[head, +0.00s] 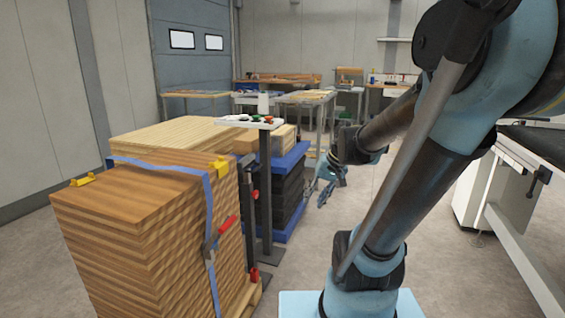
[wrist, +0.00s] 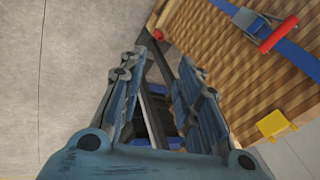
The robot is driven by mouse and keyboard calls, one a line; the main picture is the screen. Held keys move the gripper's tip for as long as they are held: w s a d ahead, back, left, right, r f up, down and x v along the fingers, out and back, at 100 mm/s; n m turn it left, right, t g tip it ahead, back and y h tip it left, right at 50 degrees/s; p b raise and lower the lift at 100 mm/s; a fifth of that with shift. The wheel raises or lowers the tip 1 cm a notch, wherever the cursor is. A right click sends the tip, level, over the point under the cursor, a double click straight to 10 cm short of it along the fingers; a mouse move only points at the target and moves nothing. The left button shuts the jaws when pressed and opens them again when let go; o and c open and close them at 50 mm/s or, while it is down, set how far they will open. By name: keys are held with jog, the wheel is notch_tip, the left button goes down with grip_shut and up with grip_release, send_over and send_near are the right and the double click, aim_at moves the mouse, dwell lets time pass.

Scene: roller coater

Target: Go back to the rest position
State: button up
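My gripper (head: 322,186) hangs at the end of my arm in the middle of the head view, to the right of the blue-edged dark stack. In the wrist view my gripper (wrist: 158,75) has its two fingers spread apart, with nothing held between them. Through the gap I see the floor, a dark post and part of a blue and black thing. My arm reaches from the lower right of the head view up and back toward the middle.
A strapped wood stack (head: 150,215) stands at the left, with a red-handled clamp (head: 219,236). Behind it are a small stand (head: 265,185) and a blue-edged stack (head: 288,195). A white machine (head: 500,195) stands at the right. Workbenches (head: 300,97) line the back. Floor between is clear.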

jog(key=s+d+f+h, duration=0.4)
jog(key=s+d, duration=0.4)
jog(key=s, duration=0.4)
jog(key=shift+s+f+n, duration=0.3)
jog(key=shift+f+n, duration=0.1)
jog(key=shift+f, duration=0.3)
jog(key=shift+w, duration=0.1)
jog(key=shift+w+f, duration=0.2)
jog(key=shift+w, duration=0.15)
dwell(1.4)
